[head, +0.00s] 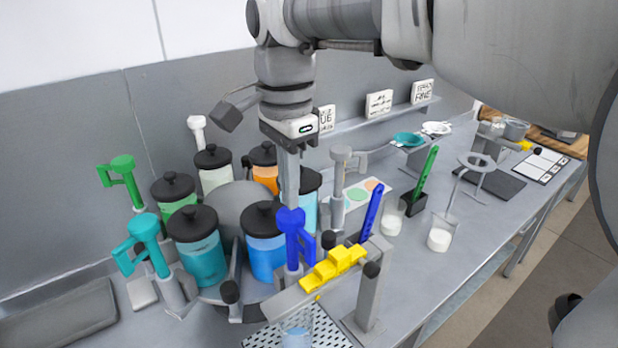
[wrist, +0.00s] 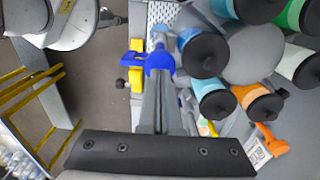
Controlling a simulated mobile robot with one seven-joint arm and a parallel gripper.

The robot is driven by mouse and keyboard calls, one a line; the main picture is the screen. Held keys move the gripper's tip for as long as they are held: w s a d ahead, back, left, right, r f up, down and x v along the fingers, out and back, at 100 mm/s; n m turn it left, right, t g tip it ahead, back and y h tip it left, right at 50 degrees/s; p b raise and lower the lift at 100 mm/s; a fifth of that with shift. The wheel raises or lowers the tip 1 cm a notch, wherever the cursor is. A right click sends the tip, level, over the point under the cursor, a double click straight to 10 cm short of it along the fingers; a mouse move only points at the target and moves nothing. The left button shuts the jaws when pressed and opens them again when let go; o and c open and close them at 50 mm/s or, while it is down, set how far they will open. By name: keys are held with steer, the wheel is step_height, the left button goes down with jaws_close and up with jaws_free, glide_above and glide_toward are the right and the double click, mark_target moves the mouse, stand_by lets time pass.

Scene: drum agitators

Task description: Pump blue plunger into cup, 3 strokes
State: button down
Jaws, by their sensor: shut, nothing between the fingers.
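The blue plunger (head: 293,240) stands upright beside the blue canister (head: 265,257) at the front of the drum carousel; its blue top also shows in the wrist view (wrist: 160,60). My gripper (head: 290,203) is shut and empty, pointing straight down with its fingertips at the plunger's top. I cannot tell whether they touch it. In the wrist view my gripper (wrist: 160,82) ends just at the blue top. A clear cup (head: 297,333) with some blue in it stands on the perforated tray (head: 262,341), below and in front of the plunger, partly cut off by the frame.
Teal (head: 148,240) and green (head: 124,175) plungers stand left, a grey one (head: 340,175) right. A yellow stepped block (head: 333,266) on a grey bar lies close right of the blue plunger. A blue stick (head: 371,212) and small cups (head: 440,235) stand further right.

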mark_target(291, 214)
steer(key=shift+f, duration=0.1)
stand_by(0.3)
steer(key=shift+f+b, duration=2.15)
steer(key=shift+f, duration=0.9)
steer(key=shift+r, duration=0.1)
steer(key=shift+r+p, duration=2.9)
steer(key=shift+r, duration=0.2)
steer(key=shift+f, duration=0.15)
